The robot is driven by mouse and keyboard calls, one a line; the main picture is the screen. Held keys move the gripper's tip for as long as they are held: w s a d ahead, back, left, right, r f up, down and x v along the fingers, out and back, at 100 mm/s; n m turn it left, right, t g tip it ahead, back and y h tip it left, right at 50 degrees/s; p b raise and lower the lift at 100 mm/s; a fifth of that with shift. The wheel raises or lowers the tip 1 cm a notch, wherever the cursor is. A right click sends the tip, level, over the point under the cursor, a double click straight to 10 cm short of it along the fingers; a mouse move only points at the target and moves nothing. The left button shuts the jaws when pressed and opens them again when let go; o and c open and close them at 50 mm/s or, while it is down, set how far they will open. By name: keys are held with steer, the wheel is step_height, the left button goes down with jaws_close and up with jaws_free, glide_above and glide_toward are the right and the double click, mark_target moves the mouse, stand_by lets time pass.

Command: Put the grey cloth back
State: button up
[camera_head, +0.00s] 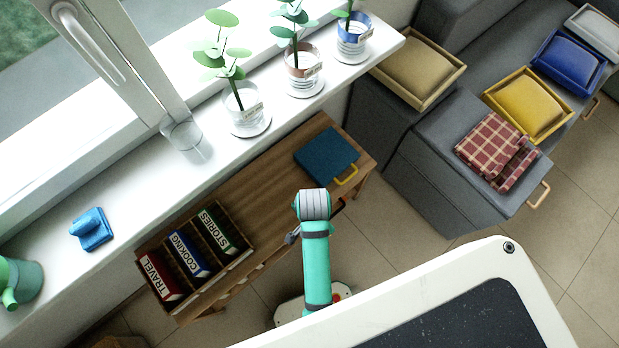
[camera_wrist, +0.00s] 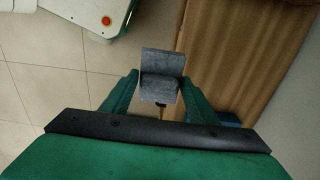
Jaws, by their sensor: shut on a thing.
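The grey cloth (camera_wrist: 160,62) shows in the wrist view as a small folded piece with a crease across it. My gripper (camera_wrist: 161,78) has its two green fingers on either side of the cloth and is shut on it. The cloth hangs beside the long edge of the wooden bench (camera_wrist: 215,55), over or near the tiled floor. In the head view my teal and grey arm reaches up to the front edge of the same bench (camera_head: 270,180). My fingers are mostly hidden there, and I cannot make out the cloth for certain.
On the bench are a dark blue flat case (camera_head: 326,155) and a book crate (camera_head: 240,262). The white sill (camera_head: 150,190) holds several potted plants, a glass (camera_head: 181,133), a blue folded item (camera_head: 92,230) and a green can (camera_head: 18,280). Grey seating (camera_head: 430,200) stands right. The bench middle is clear.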

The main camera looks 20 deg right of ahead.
steer(key=shift+s+r, duration=0.1)
steer(key=shift+s, duration=0.15)
steer(key=w+d+f, duration=0.1)
steer(key=w+f, duration=0.2)
steer(key=w, duration=0.1)
steer(key=w+d+f, duration=0.1)
steer(key=w+f, duration=0.2)
steer(key=w, duration=0.1)
steer(key=w+d+f, duration=0.2)
steer(key=w, duration=0.2)
steer(key=shift+w+f, duration=0.15)
steer(key=shift+f, duration=0.25)
steer(key=shift+w+f, duration=0.35)
steer(key=shift+f, duration=0.1)
step_height(320, 180, down, 2)
steer(key=shift+w+f, duration=0.1)
steer(key=shift+d+f, duration=0.15)
steer(key=shift+f, duration=0.35)
